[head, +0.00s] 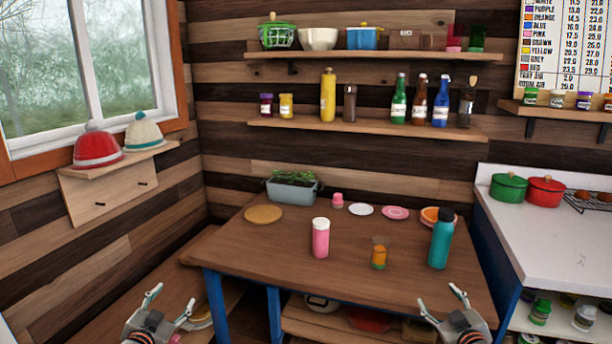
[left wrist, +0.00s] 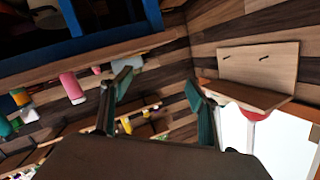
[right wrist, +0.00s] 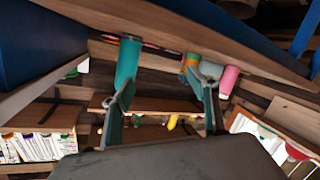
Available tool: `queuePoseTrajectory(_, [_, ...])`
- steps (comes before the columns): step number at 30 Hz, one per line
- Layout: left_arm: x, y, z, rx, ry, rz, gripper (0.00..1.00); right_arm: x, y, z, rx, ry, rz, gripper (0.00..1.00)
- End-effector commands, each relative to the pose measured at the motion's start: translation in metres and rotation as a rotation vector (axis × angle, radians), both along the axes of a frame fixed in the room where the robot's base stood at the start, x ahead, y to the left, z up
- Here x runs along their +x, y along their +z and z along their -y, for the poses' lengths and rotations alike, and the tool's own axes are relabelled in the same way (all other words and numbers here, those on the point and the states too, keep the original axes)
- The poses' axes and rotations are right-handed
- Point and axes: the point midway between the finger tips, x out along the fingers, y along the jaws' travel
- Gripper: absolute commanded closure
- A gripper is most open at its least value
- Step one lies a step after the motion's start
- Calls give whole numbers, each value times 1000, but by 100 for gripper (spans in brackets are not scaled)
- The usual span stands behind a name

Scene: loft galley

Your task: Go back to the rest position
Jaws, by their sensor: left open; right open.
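My left gripper (head: 158,308) is open and empty in front of the table's left front side, at the bottom of the head view. Its two spread fingers also show in the left wrist view (left wrist: 158,98), with nothing between them. My right gripper (head: 455,305) is open and empty in front of the table's right front side. Its spread fingers show in the right wrist view (right wrist: 163,98), also with nothing held. Both grippers are apart from the table and from the things on it.
The wooden table (head: 290,262) bears a pink bottle (head: 320,240), a glass with orange contents (head: 379,256), a teal bottle (head: 441,242), a planter (head: 292,189), and several plates. A white counter (head: 540,235) stands at right, a low wooden bench (head: 150,290) at left.

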Motion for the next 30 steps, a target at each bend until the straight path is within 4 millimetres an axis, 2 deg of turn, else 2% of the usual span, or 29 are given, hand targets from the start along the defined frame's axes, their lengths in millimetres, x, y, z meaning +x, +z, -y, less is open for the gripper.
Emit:
queuePoseTrajectory(1, [-25, -29, 15, -14, -17, -38, 40, -25, -29, -15, 13, 17, -38, 41])
queuePoseTrajectory(3, [-59, -62, 35, -34, -38, -85, 40, -59, -62, -34, 33, 39, -85, 41])
queuePoseTrajectory(5, [-90, -87, 51, -52, -55, -124, 40, -90, -88, -51, 52, 56, -124, 41])
queuePoseTrajectory(9, [-167, -137, 86, -102, -87, -215, 40, -167, -137, -86, 101, 87, -216, 41])
queuePoseTrajectory(13, [-242, -169, 116, -154, -107, -298, 40, -242, -169, -116, 153, 108, -299, 41])
queuePoseTrajectory(15, [-280, -181, 130, -182, -113, -340, 40, -280, -181, -130, 180, 113, -340, 41])
queuePoseTrajectory(18, [-326, -190, 146, -218, -117, -391, 40, -327, -191, -146, 216, 117, -391, 41])
queuePoseTrajectory(21, [-360, -195, 157, -244, -117, -427, 40, -360, -195, -156, 242, 117, -428, 41])
queuePoseTrajectory(24, [-379, -196, 163, -260, -116, -449, 40, -379, -196, -163, 259, 117, -448, 41])
queuePoseTrajectory(30, [-387, -196, 165, -267, -116, -457, 40, -387, -196, -165, 265, 115, -457, 41])
